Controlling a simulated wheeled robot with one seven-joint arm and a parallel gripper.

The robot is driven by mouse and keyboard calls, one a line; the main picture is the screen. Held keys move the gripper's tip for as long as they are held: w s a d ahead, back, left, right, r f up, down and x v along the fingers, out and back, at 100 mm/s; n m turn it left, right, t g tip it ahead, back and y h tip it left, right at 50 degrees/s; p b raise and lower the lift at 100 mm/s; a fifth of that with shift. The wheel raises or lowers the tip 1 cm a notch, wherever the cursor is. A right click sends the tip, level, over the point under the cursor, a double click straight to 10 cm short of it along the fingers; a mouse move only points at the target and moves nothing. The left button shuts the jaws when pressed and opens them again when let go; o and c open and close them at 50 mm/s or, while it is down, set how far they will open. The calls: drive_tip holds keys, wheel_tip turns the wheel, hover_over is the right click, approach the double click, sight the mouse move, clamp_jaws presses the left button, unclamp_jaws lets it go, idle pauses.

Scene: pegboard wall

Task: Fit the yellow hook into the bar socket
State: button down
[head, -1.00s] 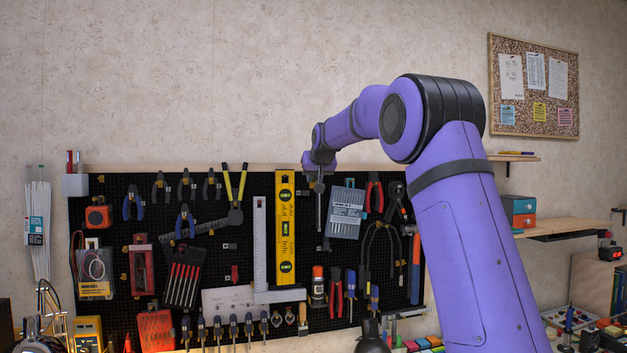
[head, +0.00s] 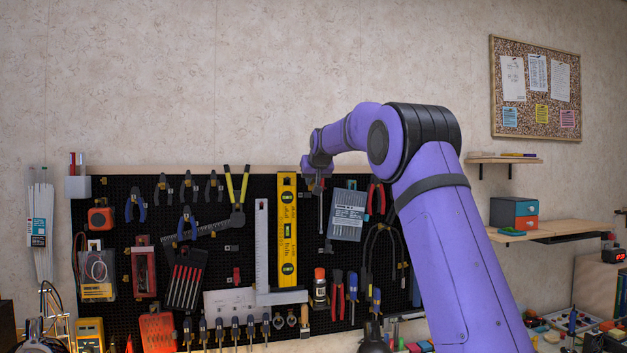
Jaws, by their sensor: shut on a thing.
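My gripper (head: 319,186) is at the top of the black pegboard (head: 150,225), just right of the yellow level (head: 287,230). It is small in the head view and partly hidden by my wrist. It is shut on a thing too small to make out. I cannot pick out the yellow hook for certain, nor tell whether it touches the board. I cannot make out the bar socket either. A thin, dark upright tool (head: 321,215) shows right below my gripper, against the board.
A pack of drill bits (head: 348,214) and red-handled pliers (head: 376,197) hang close to the right of my gripper. A white steel square (head: 262,245) hangs left of the level. The wall above the board is clear.

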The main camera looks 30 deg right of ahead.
drive_tip(key=shift+w+d+f, duration=0.1)
drive_tip(key=shift+w+d, duration=0.1)
drive_tip(key=shift+w, duration=0.5)
drive_tip(key=shift+w+d+f, duration=0.1)
drive_tip(key=shift+w+d, duration=0.1)
drive_tip(key=shift+w, duration=0.45)
drive_tip(key=shift+w+d, duration=0.2)
drive_tip(key=shift+w, duration=0.5)
drive_tip(key=shift+f, duration=1.05)
idle(1.5)
drive_tip(key=c, duration=1)
unclamp_jaws()
drive_tip(key=shift+s+r, duration=0.1)
